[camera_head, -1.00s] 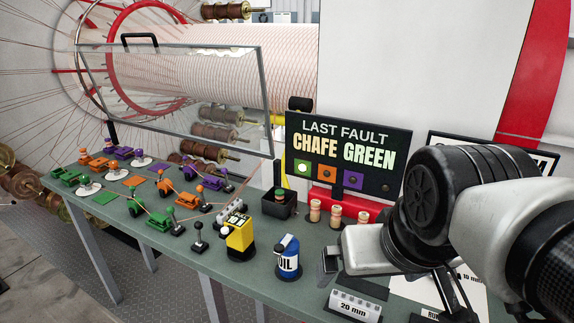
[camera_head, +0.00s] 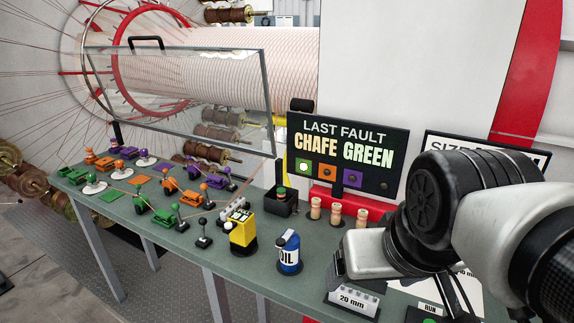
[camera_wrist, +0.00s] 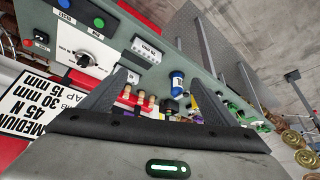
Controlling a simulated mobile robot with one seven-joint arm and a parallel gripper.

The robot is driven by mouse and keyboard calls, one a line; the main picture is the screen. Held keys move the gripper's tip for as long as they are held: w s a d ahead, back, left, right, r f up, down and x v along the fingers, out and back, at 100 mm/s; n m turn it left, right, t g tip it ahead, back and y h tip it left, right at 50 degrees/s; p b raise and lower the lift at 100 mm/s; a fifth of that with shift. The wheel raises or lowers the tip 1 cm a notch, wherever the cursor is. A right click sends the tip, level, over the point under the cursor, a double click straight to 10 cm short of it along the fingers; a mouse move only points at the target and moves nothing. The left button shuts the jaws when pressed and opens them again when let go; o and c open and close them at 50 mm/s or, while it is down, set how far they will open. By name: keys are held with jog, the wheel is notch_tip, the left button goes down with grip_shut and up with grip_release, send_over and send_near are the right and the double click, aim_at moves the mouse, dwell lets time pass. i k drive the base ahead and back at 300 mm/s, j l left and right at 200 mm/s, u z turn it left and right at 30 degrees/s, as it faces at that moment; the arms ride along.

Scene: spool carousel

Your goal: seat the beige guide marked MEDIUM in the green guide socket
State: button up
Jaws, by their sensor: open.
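Three beige guides stand in a row by the red block: a left one (camera_head: 316,208), a middle one (camera_head: 335,215) and a right one (camera_head: 362,218). Their markings are too small to read, so I cannot tell which is MEDIUM. They also show between my fingers in the wrist view, one of them here (camera_wrist: 139,98). Green fixtures (camera_head: 160,217) stand on the left half of the bench; I cannot make out the green guide socket among them. My gripper (camera_wrist: 158,77) is open and empty, above the bench to the right of the guides.
A black bin (camera_head: 281,203) sits behind. A clear guard (camera_head: 180,95) is raised over the left. The fault sign (camera_head: 347,155) reads CHAFE GREEN.

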aim_at(304, 292)
jog(key=i+j, duration=0.25)
jog(key=i, duration=0.25)
jog(key=i+j+u, duration=0.15)
jog(key=i, duration=0.35)
jog(key=j, duration=0.1)
